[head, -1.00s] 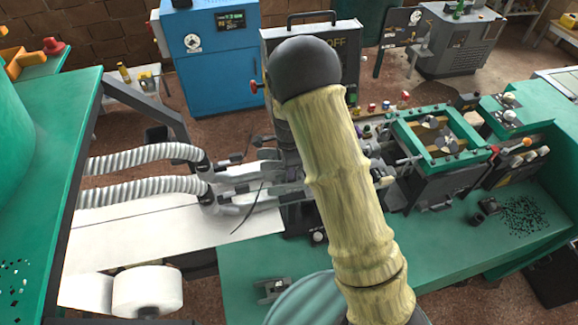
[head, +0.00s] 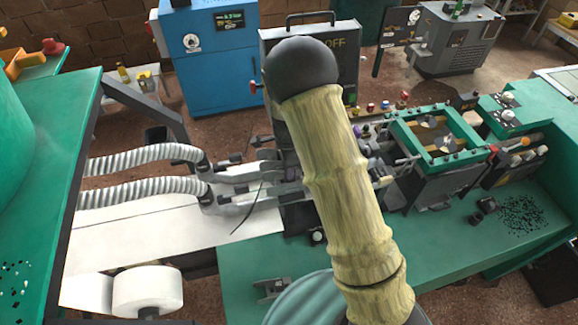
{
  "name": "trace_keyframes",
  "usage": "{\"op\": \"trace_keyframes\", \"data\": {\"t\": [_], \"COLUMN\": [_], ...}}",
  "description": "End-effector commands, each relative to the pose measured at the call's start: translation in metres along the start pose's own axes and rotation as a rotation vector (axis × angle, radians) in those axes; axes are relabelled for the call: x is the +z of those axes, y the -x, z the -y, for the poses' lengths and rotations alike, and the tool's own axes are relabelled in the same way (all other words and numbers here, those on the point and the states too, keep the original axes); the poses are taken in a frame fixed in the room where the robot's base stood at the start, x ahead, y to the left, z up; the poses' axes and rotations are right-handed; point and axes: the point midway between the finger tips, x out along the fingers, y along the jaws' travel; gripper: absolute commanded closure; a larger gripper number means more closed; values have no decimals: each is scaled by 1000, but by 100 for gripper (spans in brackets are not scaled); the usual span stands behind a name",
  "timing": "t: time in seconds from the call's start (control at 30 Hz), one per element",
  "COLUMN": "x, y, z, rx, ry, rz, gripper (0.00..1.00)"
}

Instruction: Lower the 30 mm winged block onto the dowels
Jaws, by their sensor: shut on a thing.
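My arm in its yellowish ribbed sleeve crosses the middle of the head view and hides what lies behind it. I cannot make out my gripper, and I cannot pick out the block it may hold or the dowels. A dense cluster of grey machine parts (head: 262,180) shows just left of the arm, partly covered by it. A small grey forked piece (head: 270,288) lies on the green bench (head: 240,262) left of the arm; I cannot tell whether it is a winged block.
A machine with a green square frame (head: 440,140) stands right of the arm. White ribbed hoses (head: 140,160) run in from the left above a pale table (head: 150,235). A white roll (head: 148,290) sits at lower left. Black bits (head: 523,215) lie on the bench at right.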

Motion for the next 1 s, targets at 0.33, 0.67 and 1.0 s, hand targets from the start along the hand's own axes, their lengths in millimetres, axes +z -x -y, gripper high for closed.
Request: {"op": "trace_keyframes", "data": {"t": [0.33, 0.67, 1.0], "x": [-1, -1, -1], "y": [-2, -8, -14], "z": [0, 0, 0], "rx": [-1, -1, 0], "ry": [-3, -3, -2], "rz": [0, 0, 0], "gripper": [100, 100, 100]}}
